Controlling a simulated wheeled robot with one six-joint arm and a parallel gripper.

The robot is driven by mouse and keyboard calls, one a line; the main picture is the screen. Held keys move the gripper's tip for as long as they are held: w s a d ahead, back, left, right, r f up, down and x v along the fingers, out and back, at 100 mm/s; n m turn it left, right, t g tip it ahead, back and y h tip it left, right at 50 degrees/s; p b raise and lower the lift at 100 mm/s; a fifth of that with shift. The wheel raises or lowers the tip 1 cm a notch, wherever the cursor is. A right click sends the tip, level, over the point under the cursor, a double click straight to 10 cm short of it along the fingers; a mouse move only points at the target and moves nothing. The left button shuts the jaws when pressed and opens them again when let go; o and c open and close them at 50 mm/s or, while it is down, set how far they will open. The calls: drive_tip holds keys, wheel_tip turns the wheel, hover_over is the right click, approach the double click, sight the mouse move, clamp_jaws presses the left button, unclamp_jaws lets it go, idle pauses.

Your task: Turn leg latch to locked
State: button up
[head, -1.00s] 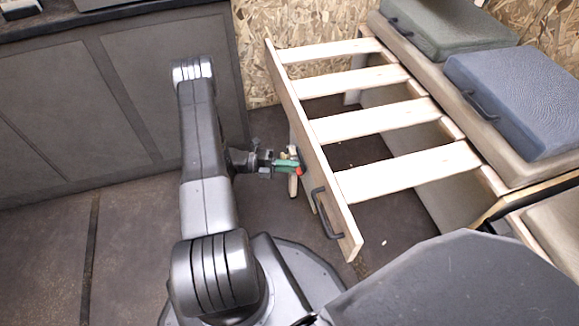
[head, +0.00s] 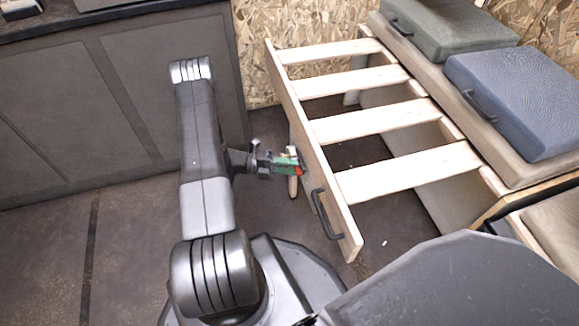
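The pulled-out wooden slatted bed frame (head: 315,165) extends from the bench, with a pale wooden leg (head: 293,186) under its front rail. A small green and red part (head: 299,170), which seems to be the leg latch, shows at the outer face of the rail near the leg's top. My gripper (head: 284,163) is at this spot, reaching in from the left. It overlaps the small part, so I cannot tell where fingers end and latch begins. Whether the fingers are shut on the latch, and the latch's exact angle, are too small to tell.
A black handle (head: 326,214) sits on the front rail, close to the right of my gripper. A blue cushion (head: 515,100) and a green cushion (head: 450,27) lie on the bench. Grey cabinets (head: 110,110) stand at the left. The floor (head: 50,240) at lower left is clear.

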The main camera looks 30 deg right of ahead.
drive_tip(key=p+v, duration=0.2)
drive_tip(key=v, duration=1.1)
drive_tip(key=shift+w+a, duration=0.2)
drive_tip(key=shift+a, duration=0.1)
drive_tip(key=shift+d, duration=0.1)
drive_tip(key=b+x, duration=0.2)
drive_tip(key=x, duration=1.1)
drive_tip(key=shift+s+d, duration=0.25)
drive_tip(key=shift+d, duration=0.05)
